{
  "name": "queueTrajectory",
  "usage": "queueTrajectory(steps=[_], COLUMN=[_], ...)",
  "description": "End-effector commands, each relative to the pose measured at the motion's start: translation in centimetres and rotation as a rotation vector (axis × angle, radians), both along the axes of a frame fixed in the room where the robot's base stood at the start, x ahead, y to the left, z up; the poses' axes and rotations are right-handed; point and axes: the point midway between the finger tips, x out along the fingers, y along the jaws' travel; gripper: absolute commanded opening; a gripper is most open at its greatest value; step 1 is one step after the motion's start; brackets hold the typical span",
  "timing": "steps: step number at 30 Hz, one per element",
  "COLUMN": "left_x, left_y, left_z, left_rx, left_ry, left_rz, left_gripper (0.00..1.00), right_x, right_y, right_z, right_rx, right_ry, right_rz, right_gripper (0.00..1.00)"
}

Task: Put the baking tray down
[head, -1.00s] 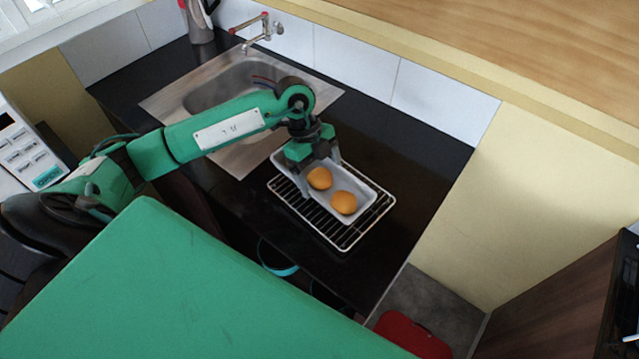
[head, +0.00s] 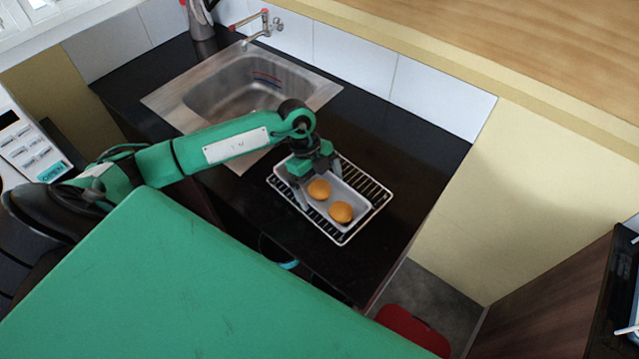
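The baking tray (head: 326,206) is a pale, shallow oblong tray. It carries two round orange-brown items (head: 319,190) (head: 341,212). It is over a white-framed wire rack (head: 377,196) on the black counter and looks low and close to the bars. Whether it touches them I cannot tell. My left gripper (head: 318,182) points down at the tray's upper left part, with one finger at each long side, and appears shut on it. The fingertip contact is partly hidden. My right gripper is out of view.
A steel sink (head: 235,95) with a tap (head: 264,27) lies behind left. The black counter (head: 412,165) is bare right of the rack, up to the yellow wall (head: 470,210). A red object (head: 412,330) is on the floor below the counter's right end.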

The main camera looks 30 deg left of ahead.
Motion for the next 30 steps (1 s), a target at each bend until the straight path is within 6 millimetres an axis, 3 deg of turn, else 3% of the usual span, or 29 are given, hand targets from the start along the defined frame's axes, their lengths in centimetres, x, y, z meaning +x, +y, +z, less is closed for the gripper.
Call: queueTrajectory(steps=[11,24,30], left_x=[0.2,1.0,1.1], left_y=[0.7,3.9,4.5], left_z=[1.3,9.4,11.1], left_rx=[0.001,0.001,0.000], left_ry=[-0.003,-0.003,-0.001], left_rz=[0.002,0.001,0.001], left_gripper=[1.00,1.00,1.00], right_x=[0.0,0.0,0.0], right_y=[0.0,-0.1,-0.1], right_z=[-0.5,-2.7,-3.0], right_rx=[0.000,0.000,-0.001], right_ry=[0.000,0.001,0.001], right_rz=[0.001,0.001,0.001], right_gripper=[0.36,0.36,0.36])
